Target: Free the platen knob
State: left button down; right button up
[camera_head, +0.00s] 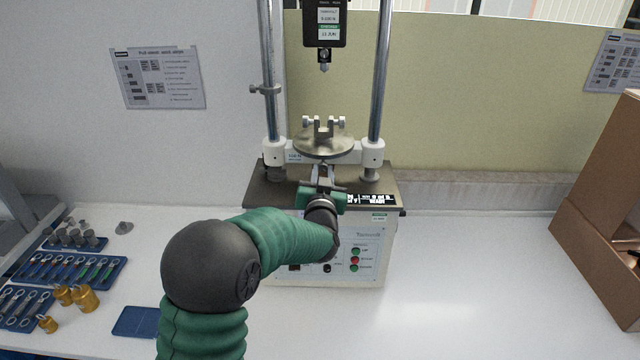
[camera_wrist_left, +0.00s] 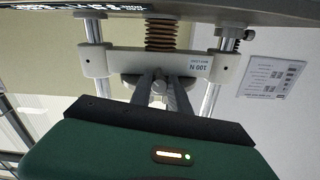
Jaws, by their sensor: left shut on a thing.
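The tester's round metal platen (camera_head: 322,146) sits on the white crosshead, with a small clamp fixture on top. My left gripper (camera_head: 322,172) reaches in from the front, just below the platen's front edge. In the left wrist view, which is upside down, my left gripper (camera_wrist_left: 160,82) has its two fingers shut on a small grey knob (camera_wrist_left: 158,87) in front of the crosshead. The knob is hidden in the head view, and the fingers cover its sides in the wrist view. My right gripper is not in view.
Two steel columns (camera_head: 384,70) flank the platen. A load cell with a pointed tip (camera_head: 324,66) hangs above. The tester base (camera_head: 375,245) has buttons. A cardboard box (camera_head: 590,250) stands right; the table between is clear.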

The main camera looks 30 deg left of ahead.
pick_arm(q)
jog(key=n+b, duration=1)
jog(key=n, duration=0.1)
jog(key=shift+d+r, duration=0.1)
jog(key=shift+r, duration=0.1)
jog(key=shift+n+b, duration=1)
jog(key=n+b, duration=0.4)
jog(key=n, duration=0.2)
jog(key=shift+f+b, duration=0.1)
jog(key=shift+b, duration=0.3)
jog(key=n+b, duration=0.2)
jog(key=n, duration=0.2)
jog(key=shift+s, duration=0.1)
jog(key=shift+f+n+b, duration=0.1)
jog(key=shift+n+b, duration=0.55)
jog(key=shift+n, duration=0.45)
